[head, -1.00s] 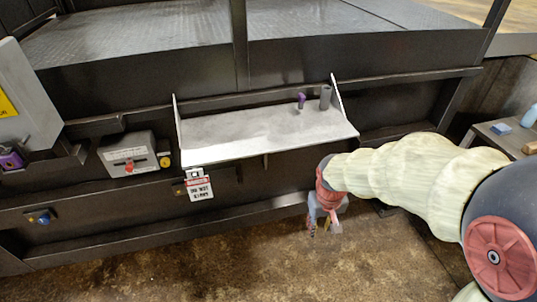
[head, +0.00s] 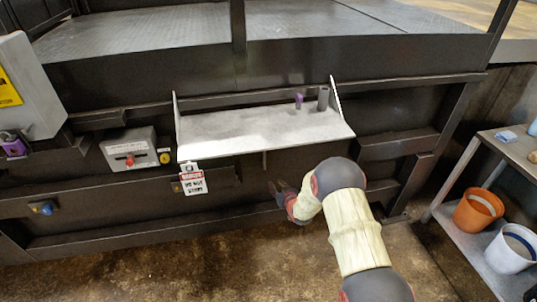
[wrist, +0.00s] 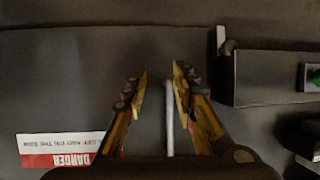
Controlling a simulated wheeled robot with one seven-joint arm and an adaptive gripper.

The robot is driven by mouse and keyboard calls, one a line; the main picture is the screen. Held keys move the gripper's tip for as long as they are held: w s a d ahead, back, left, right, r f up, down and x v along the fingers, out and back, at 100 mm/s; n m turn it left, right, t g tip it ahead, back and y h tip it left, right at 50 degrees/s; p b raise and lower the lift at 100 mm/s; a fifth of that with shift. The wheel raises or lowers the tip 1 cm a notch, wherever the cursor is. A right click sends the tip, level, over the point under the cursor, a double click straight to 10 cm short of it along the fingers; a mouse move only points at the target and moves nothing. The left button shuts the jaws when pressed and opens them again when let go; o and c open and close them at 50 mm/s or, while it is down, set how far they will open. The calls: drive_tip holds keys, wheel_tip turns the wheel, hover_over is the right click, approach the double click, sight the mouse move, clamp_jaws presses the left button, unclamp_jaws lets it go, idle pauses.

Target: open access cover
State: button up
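A dark flat panel, which looks like the access cover (wrist: 70,80), fills the left and middle of the wrist view. A white and red danger label (wrist: 55,148) is on it at the lower left, its text upside down. My gripper (wrist: 161,70) is open, its two yellow and black fingers apart in front of the panel. A thin pale bar (wrist: 169,115) shows between the fingers; I cannot tell whether they touch it. In the head view my gripper (head: 280,188) is low before the dark machine front, below the shelf. My forearm hides part of that front.
A pale shelf (head: 260,132) with a purple object (head: 299,101) and a dark cylinder (head: 323,98) juts out above. A grey control box (head: 130,150) is to the left. A side table (head: 515,148) with buckets stands at right. Floor at lower left is clear.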

sight(265, 153)
wheel_tip(265, 153, up, 11)
drive_tip(key=w+a+t+y, duration=0.3)
drive_tip(key=t, duration=0.1)
drive_tip(key=shift+n, duration=0.3)
drive_tip(key=b+x, duration=0.2)
drive_tip(key=x, duration=0.3)
drive_tip(key=shift+w+a+r+b, duration=0.1)
drive_tip(key=shift+w+r+b, duration=0.05)
drive_tip(key=shift+w+b, duration=0.2)
drive_tip(key=shift+x, duration=0.75)
drive_tip(key=shift+r, duration=0.1)
drive_tip(key=shift+c, duration=0.8)
clamp_jaws()
